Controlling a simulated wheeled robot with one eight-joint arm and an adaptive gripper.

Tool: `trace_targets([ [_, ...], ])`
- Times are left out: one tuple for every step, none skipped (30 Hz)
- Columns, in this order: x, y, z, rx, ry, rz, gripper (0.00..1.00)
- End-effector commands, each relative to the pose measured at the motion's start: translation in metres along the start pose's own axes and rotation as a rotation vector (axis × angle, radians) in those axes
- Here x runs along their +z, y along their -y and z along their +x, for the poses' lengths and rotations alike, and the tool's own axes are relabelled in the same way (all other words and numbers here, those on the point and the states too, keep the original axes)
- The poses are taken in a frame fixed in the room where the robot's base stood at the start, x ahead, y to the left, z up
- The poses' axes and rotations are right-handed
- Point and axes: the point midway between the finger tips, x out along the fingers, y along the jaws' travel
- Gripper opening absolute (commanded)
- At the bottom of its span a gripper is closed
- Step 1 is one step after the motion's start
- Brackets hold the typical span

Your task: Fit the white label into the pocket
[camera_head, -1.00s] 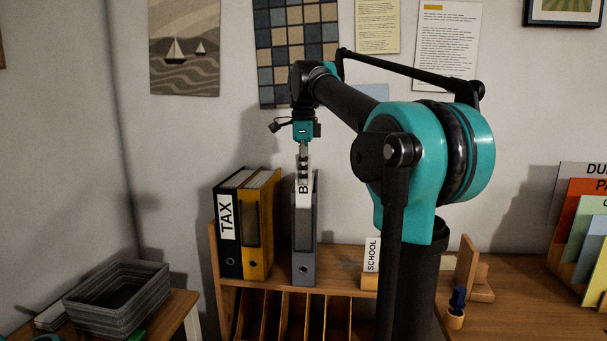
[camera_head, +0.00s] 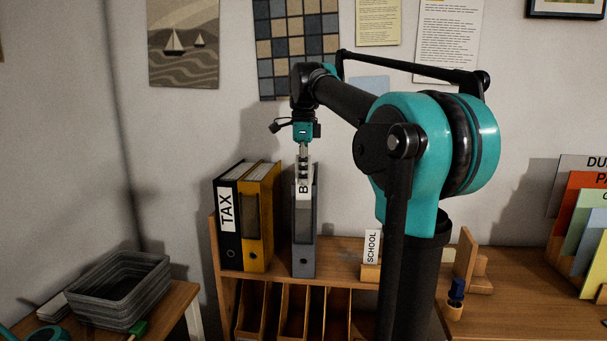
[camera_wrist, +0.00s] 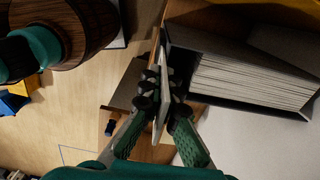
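My gripper (camera_head: 303,172) is shut on the white label (camera_head: 303,190), a narrow upright strip with a "B" showing. The grey binder (camera_head: 304,262) stands upright on the shelf just below and behind it. Its spine pocket (camera_head: 303,228) is a darker window. The label's lower part overlaps the upper spine in the head view; whether its end is inside the pocket cannot be told. In the wrist view my gripper (camera_wrist: 163,92) pinches the label (camera_wrist: 161,100), seen edge-on, close beside the grey binder's spine (camera_wrist: 178,60). The fingers hide part of the label.
A black TAX binder (camera_head: 229,250) and a yellow binder (camera_head: 258,245) stand left of the grey one. A SCHOOL card holder (camera_head: 370,272) stands to the right on the wooden shelf (camera_head: 335,262). A grey basket (camera_head: 120,305) sits at the lower left.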

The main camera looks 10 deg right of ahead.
Motion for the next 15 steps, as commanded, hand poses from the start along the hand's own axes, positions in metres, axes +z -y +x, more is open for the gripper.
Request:
trace_targets([
  [0.0, 0.0, 0.0013, 0.0, 0.0, 0.0, 0.0],
  [0.0, 0.0, 0.002, 0.0, 0.0, 0.0, 0.0],
  [0.0, 0.0, 0.0029, 0.0, 0.0, 0.0, 0.0],
  [0.0, 0.0, 0.0037, 0.0, 0.0, 0.0, 0.0],
  [0.0, 0.0, 0.0044, 0.0, 0.0, 0.0, 0.0],
  [0.0, 0.0, 0.0053, 0.0, 0.0, 0.0, 0.0],
  [0.0, 0.0, 0.0055, 0.0, 0.0, 0.0, 0.03],
  [0.0, 0.0, 0.0053, 0.0, 0.0, 0.0, 0.07],
  [0.0, 0.0, 0.0053, 0.0, 0.0, 0.0, 0.12],
  [0.0, 0.0, 0.0053, 0.0, 0.0, 0.0, 0.15],
  [0.0, 0.0001, 0.0053, 0.0, 0.0, 0.0, 0.19],
  [0.0, 0.0001, 0.0053, 0.0, 0.0, 0.0, 0.24],
  [0.0, 0.0001, 0.0053, 0.0, 0.0, 0.0, 0.28],
  [0.0, 0.0001, 0.0053, 0.0, 0.0, 0.0, 0.29],
  [0.0, 0.0001, 0.0052, 0.0, 0.0, 0.0, 0.29],
])
